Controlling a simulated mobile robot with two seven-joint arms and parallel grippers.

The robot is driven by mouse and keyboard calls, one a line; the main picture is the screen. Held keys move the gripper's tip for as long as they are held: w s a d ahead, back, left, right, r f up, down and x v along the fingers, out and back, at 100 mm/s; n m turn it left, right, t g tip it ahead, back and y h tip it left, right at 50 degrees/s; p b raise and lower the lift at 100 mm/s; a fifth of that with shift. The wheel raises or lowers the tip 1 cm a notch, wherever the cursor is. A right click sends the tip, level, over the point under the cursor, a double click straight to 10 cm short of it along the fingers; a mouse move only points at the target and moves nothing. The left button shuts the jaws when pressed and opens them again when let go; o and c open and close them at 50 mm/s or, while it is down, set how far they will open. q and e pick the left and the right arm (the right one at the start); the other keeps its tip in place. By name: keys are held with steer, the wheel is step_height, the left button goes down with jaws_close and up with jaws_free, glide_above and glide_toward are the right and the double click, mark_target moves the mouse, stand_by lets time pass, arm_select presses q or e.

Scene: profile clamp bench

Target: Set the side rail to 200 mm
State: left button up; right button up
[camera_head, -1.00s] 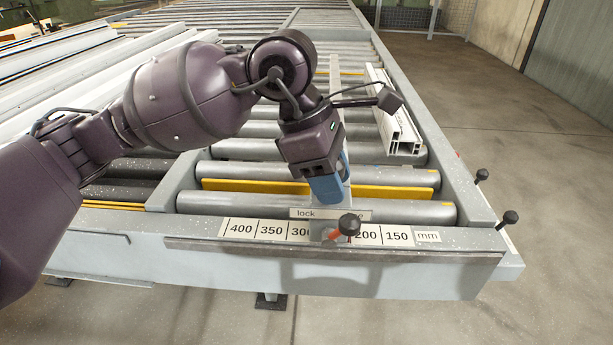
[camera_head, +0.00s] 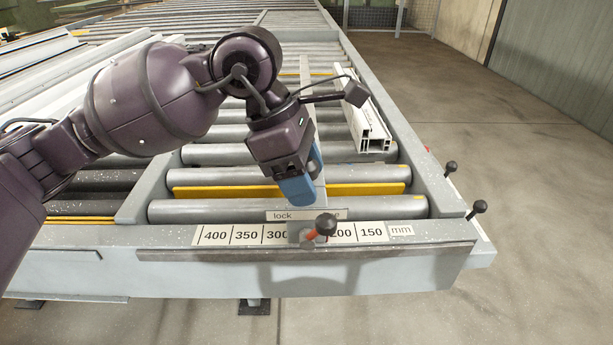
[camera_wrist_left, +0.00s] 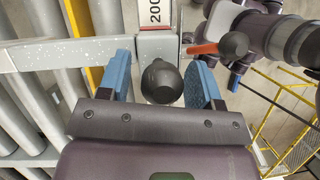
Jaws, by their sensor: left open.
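The side rail, a long grey bar (camera_head: 306,95), runs lengthwise over the rollers. Its front end is at a plate marked "lock" (camera_head: 282,216), above the scale strip (camera_head: 246,236). A lever with an orange shaft and black knob (camera_head: 325,224) stands at the front, between the visible 300 and 200 marks, covering part of the scale. My left gripper (camera_head: 306,176) is open above the front rollers, behind the lever. In the left wrist view its blue fingers stand on either side of a dark round knob (camera_wrist_left: 160,82), with gaps visible. The lever knob (camera_wrist_left: 232,45) is outside the fingers there.
A white profile (camera_head: 368,125) lies on the rollers to the right. Two black-knobbed handles (camera_head: 477,208) stick out at the bench's right edge. Long pale profiles (camera_head: 75,70) lie at the left. The floor (camera_head: 540,190) to the right is clear.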

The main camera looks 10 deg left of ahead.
arm_select(q)
steer(key=v, duration=1)
steer(key=shift+p, duration=0.35)
steer(key=shift+a, duration=0.1)
